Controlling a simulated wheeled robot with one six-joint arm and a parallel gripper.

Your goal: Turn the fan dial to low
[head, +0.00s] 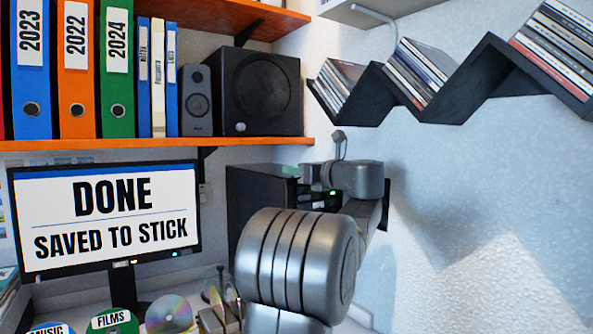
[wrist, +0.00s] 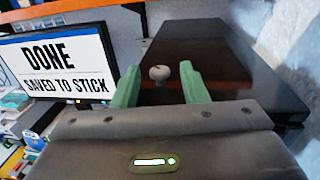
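My gripper (wrist: 160,85) is open, with its two green fingers apart in the wrist view. A small pale round knob on a short stem (wrist: 158,73) shows between the fingers, with a gap on each side. I cannot tell whether this knob is the fan dial, and no low marking is readable. Beyond it is a dark, glossy box (wrist: 225,60). In the head view my arm reaches to the right side of this dark box (head: 258,205), under the shelf. The fingertips are not clear there, and no fan is clearly recognisable.
A monitor (head: 105,215) reading "DONE SAVED TO STICK" stands at the left. Discs (head: 168,314) lie in front of it. An orange shelf (head: 150,143) with binders and a black speaker (head: 262,92) is above. A zigzag disc shelf (head: 470,85) hangs on the right wall.

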